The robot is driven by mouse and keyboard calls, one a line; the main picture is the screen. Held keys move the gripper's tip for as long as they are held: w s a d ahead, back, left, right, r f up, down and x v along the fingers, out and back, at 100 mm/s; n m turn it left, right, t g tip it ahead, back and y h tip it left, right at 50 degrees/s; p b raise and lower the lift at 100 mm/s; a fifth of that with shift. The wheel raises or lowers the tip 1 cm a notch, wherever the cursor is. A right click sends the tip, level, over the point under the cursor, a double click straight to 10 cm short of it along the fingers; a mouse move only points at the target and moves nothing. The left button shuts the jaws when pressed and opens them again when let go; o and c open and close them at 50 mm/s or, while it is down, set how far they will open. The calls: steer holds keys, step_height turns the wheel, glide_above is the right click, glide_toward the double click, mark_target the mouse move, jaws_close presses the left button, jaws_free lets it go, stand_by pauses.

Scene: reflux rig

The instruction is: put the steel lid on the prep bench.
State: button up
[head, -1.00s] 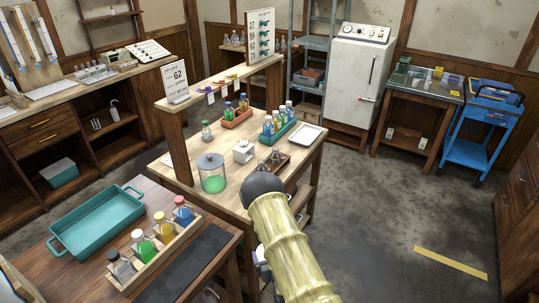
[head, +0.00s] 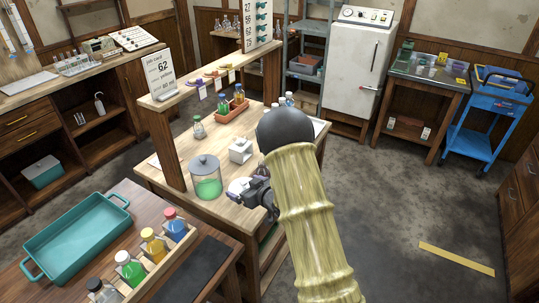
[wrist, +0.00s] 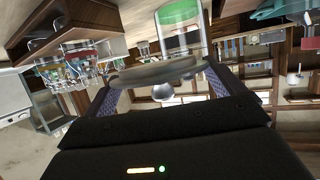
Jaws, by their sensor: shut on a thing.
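No label shows which bench is the prep bench.
A white block-shaped holder (head: 241,150) and a small bottle (head: 198,128) stand behind the jar. A raised shelf (head: 215,80) spans the bench. A dark wooden table (head: 105,195) at front left holds a teal tray (head: 75,240) and a bottle rack (head: 165,262).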

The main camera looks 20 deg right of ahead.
glide_above(247, 211)
steer(key=shift+f+p, duration=0.4)
steer(key=shift+f, duration=2.55)
steer(key=shift+s+d, duration=0.1)
steer(key=shift+f+p, duration=0.3)
steer(key=shift+f, duration=1.75)
steer(key=shift+f, duration=0.15)
steer(key=o, duration=0.6)
steer(key=shift+o, duration=0.2)
